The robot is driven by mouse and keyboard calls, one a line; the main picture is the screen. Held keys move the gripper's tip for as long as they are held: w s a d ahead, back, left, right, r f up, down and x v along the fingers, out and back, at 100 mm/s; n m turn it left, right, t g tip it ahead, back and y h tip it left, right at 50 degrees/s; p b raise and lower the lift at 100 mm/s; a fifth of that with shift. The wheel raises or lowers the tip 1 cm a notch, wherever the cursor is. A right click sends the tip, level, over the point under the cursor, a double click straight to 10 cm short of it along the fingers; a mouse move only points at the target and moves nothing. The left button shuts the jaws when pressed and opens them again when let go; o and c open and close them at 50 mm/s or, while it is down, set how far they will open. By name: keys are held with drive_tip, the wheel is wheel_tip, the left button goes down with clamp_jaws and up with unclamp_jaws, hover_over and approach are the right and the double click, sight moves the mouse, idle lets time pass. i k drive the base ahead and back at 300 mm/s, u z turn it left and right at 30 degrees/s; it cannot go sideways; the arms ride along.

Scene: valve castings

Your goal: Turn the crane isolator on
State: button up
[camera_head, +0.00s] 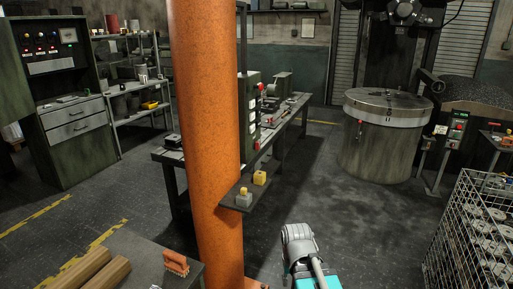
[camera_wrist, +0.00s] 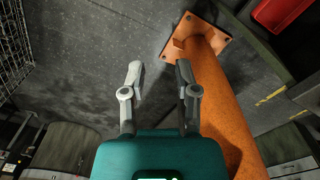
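No label that I can read names the crane isolator. A dark upright box (camera_head: 250,112) with small pale and coloured marks shows at the right side of the orange column (camera_head: 205,130), seen nearly edge-on. It may be the isolator, but its face and any handle position cannot be made out. My gripper (camera_wrist: 158,70) shows in the wrist view with its two grey fingers apart and nothing between them. The floor and the orange column (camera_wrist: 222,100) with its square base plate lie beyond the fingers. My teal and grey arm shows low in the head view, right of the column.
A workbench (camera_head: 168,158) stands behind. A control cabinet (camera_head: 60,120) is at left, a round tank (camera_head: 385,140) and wire cage (camera_head: 470,235) at right. Floor (camera_head: 350,215) between is clear.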

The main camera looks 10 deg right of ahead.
sight(255, 145)
drive_tip(key=k, duration=1.3)
drive_tip(key=z, duration=0.45)
drive_tip(key=i, duration=1.85)
drive_tip(key=u, duration=0.7)
